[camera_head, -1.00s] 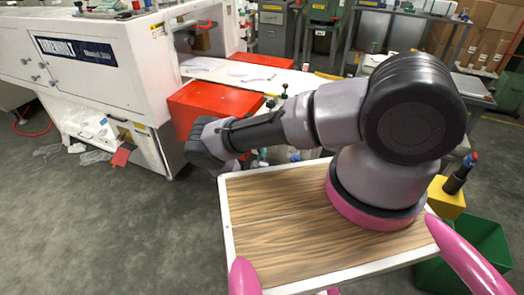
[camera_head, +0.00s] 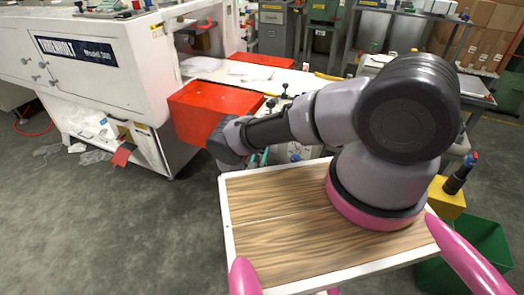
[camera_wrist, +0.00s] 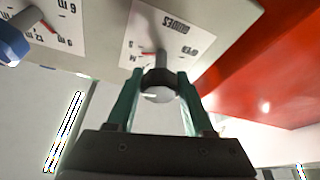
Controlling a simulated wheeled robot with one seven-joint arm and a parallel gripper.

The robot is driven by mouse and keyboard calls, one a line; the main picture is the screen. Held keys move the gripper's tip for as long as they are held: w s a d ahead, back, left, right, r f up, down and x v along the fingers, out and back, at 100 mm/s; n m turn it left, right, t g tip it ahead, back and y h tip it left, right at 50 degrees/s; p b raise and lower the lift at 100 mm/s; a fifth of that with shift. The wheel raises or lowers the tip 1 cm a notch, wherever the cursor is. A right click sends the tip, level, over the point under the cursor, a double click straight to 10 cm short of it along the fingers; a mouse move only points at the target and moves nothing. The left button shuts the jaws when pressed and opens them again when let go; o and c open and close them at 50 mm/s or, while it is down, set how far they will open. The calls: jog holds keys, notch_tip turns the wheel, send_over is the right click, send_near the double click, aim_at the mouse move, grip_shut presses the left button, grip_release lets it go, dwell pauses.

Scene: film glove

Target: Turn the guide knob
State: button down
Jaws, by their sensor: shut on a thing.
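The guide knob (camera_wrist: 158,86) is a round dark knob with a pale, shiny front. In the wrist view it stands on a white dial plate (camera_wrist: 160,38) marked "GUIDES", with a red pointer mark above its left side. My gripper (camera_wrist: 159,92) has its two green fingers shut on the knob, one on each side.
A blue knob (camera_wrist: 10,45) with its own dial (camera_wrist: 58,25) sits at the upper left of the wrist view. A red panel (camera_wrist: 265,75) lies close on the right. In the head view the white machine (camera_head: 95,60) stands at left, with open floor in front.

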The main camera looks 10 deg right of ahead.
jog(key=shift+m+g+h, duration=0.4)
jog(key=shift+m+h, duration=0.5)
jog(key=shift+m, duration=1.4)
jog(key=shift+c, duration=1.4)
grip_release()
jog(key=shift+s+f, duration=0.1)
jog(key=shift+s+a+f, duration=0.15)
jog(key=shift+s+a, duration=0.15)
jog(key=shift+s, duration=0.1)
jog(key=s+a, duration=0.7)
jog(key=s, duration=0.2)
jog(key=shift+s, duration=0.4)
